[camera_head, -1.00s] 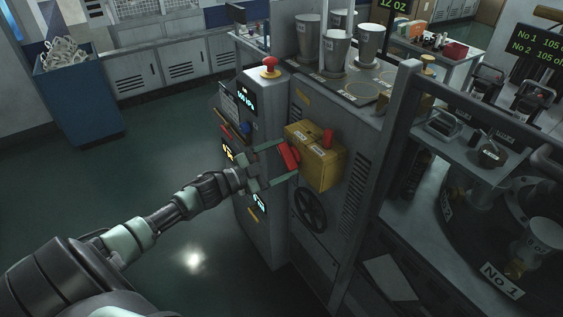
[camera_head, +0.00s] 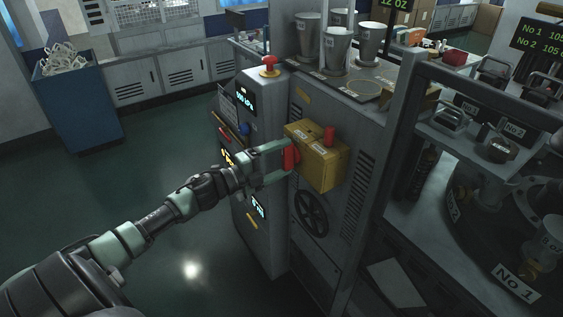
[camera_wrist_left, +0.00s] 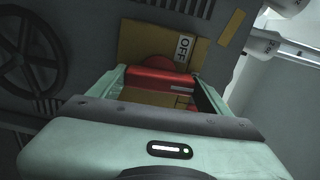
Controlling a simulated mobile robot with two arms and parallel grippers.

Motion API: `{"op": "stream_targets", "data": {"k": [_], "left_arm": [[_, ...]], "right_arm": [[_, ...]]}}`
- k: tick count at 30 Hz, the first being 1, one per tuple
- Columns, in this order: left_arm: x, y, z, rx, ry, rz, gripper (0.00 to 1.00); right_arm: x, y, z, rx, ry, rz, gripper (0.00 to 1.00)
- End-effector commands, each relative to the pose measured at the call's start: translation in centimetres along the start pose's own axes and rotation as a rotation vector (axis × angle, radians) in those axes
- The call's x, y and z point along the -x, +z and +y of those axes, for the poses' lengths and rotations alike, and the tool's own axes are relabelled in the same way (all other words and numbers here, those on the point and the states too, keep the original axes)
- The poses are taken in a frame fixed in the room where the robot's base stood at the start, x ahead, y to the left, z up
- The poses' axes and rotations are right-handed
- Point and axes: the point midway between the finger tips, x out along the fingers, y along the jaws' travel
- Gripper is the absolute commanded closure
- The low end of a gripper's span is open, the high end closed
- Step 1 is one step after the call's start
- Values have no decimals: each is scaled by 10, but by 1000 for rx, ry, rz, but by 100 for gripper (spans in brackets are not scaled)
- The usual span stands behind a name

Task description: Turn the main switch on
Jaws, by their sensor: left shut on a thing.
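A yellow switch box (camera_head: 322,168) is fixed to the side of the grey machine cabinet. A red switch handle (camera_head: 291,158) sits on its left-hand face, and a red peg (camera_head: 329,138) stands on top. My left gripper (camera_head: 290,161) reaches in from the left and is shut on the red handle. In the left wrist view the red handle (camera_wrist_left: 160,80) lies between the two pale green fingers, in front of the yellow box (camera_wrist_left: 140,42). A white OFF label (camera_wrist_left: 184,47) shows beside the handle. My right gripper is not in view.
A black handwheel (camera_head: 310,212) is below the box. A red mushroom button (camera_head: 269,66) is on the cabinet's top left, above lit displays (camera_head: 246,97). Metal cups (camera_head: 338,48) stand on top. A blue bin (camera_head: 78,102) is at far left; the floor between is clear.

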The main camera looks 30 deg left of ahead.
Motion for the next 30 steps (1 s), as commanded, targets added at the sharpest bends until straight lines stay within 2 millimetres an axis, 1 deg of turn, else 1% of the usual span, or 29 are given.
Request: {"op": "stream_targets", "data": {"k": [1,7,21,22,24,30], "left_arm": [[0,0,3,-14,3,1,62],[0,-1,2,-59,3,1,62],[1,-1,2,-75,4,2,62],[1,-1,2,-75,4,2,16],[0,-1,2,-74,4,1,0],[0,-1,1,-72,2,1,0]], "right_arm": [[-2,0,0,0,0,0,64],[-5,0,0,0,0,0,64],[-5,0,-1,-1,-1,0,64],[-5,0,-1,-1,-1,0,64],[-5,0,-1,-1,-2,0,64],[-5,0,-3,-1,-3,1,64]]}}
